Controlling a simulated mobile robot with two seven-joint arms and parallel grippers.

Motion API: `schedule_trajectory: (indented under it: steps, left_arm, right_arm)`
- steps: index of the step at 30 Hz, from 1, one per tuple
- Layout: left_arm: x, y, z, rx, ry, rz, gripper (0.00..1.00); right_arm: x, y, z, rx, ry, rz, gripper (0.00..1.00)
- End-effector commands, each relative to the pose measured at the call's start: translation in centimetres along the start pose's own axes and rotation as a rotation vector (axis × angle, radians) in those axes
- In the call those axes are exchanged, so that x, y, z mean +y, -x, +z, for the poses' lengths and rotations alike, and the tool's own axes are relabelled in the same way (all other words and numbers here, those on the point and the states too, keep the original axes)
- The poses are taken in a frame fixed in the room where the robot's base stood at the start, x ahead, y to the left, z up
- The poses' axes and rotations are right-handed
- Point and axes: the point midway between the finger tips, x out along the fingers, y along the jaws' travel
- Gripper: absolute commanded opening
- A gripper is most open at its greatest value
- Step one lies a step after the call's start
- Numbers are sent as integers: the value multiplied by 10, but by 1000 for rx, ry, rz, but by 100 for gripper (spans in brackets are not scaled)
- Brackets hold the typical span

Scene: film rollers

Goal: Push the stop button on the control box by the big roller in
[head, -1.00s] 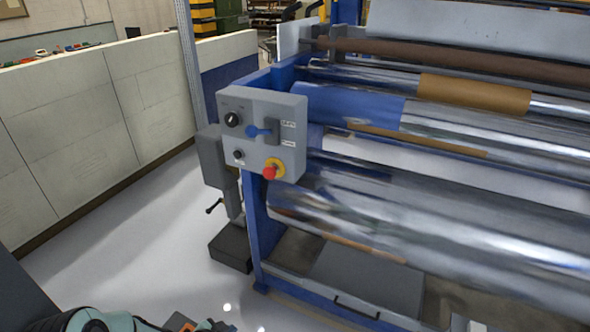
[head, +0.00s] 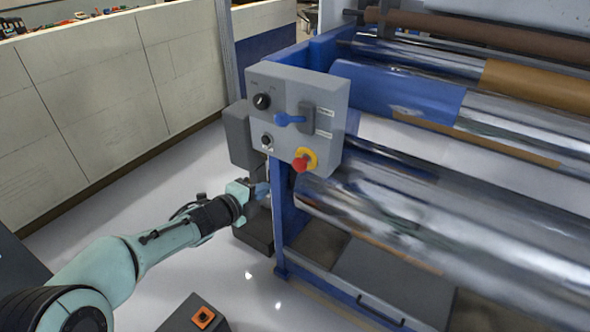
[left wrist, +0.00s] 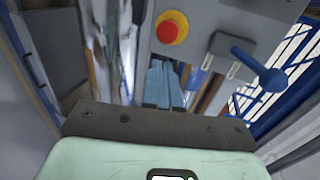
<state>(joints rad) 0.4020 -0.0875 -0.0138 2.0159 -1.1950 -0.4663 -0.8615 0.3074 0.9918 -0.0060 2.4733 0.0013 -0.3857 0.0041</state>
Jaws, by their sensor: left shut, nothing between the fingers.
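The grey control box (head: 296,118) is mounted on the blue frame at the left end of the roller machine. Its red stop button (head: 300,165) on a yellow ring sits at the lower right of the box face. The button also shows in the left wrist view (left wrist: 167,31), left of the blue switch handle. My left gripper (head: 262,190) is below and left of the button in the head view, apart from it. Its blue fingers (left wrist: 163,82) are shut and empty, pointing toward the box. My right gripper is out of view.
The big shiny roller (head: 400,215) lies just right of the box. A blue switch handle (head: 290,119) and black knobs stick out from the box. A pale panel wall (head: 95,85) stands at the left, with clear floor (head: 150,185) before it.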

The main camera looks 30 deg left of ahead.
Motion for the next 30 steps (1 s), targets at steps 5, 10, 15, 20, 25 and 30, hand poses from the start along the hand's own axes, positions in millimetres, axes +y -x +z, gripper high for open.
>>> schedule_trajectory:
  steps: [5,10,15,20,25,30]
  left_arm:
    - [1,-4,0,1,3,2,0]
    - [2,-27,-1,3,5,3,0]
    - [1,-64,-1,3,5,2,0]
    - [0,-98,-1,3,6,1,0]
    - [-8,-123,0,1,5,0,0]
    - [-11,-136,0,1,5,1,0]
  right_arm:
    - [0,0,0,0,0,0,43]
    - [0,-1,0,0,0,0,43]
    - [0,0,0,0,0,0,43]
    - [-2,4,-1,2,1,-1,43]
    - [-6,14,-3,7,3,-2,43]
    - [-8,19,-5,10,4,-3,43]
